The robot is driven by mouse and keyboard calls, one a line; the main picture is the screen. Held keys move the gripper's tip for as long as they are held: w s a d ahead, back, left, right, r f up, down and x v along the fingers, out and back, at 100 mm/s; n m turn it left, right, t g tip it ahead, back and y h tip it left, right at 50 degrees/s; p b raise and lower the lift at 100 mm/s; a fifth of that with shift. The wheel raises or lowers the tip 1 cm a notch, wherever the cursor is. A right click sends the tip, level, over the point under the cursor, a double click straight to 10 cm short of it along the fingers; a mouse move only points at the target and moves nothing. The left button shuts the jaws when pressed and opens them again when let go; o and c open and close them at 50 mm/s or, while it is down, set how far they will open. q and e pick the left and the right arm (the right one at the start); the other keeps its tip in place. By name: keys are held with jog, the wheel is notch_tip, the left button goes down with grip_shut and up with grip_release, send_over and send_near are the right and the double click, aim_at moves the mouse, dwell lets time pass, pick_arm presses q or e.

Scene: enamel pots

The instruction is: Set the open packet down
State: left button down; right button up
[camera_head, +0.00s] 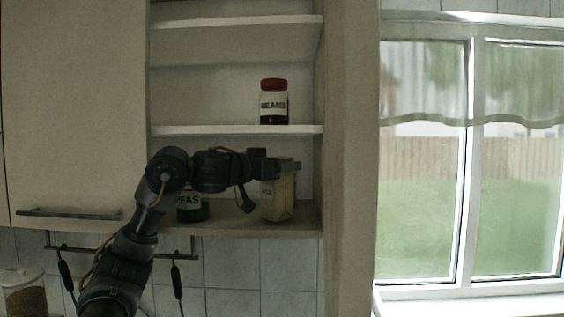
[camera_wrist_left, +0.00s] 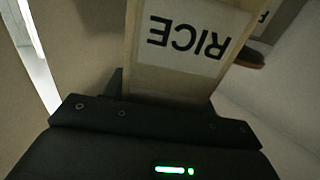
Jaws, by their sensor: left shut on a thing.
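A pale yellow packet (camera_head: 279,203) stands upright at the lowest shelf (camera_head: 240,222) of the open cupboard, at its right end. In the left wrist view the packet (camera_wrist_left: 190,75) carries a white label reading RICE, which appears upside down. My left gripper (camera_head: 290,165) is shut on the packet's upper part. The packet's base appears at shelf level; I cannot tell whether it touches the shelf. My gripper hides the packet's top. My right gripper is in neither view.
A jar labelled PEAS (camera_head: 192,208) stands left of the packet, partly behind my arm. A red-lidded jar labelled BEANS (camera_head: 273,104) stands on the shelf above. The cupboard's right side wall (camera_head: 345,150) is close to the packet. A window is at the right.

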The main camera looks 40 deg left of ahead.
pick_arm(q)
jog(key=shift+s+f, duration=0.2)
jog(key=shift+f, duration=0.15)
jog(key=shift+c, duration=2.4)
grip_release()
jog(key=s+a+b, duration=0.1)
jog(key=s+b, duration=0.3)
jog(key=s, duration=0.8)
jog(key=shift+a+r, duration=0.25)
jog(key=shift+a, duration=0.15)
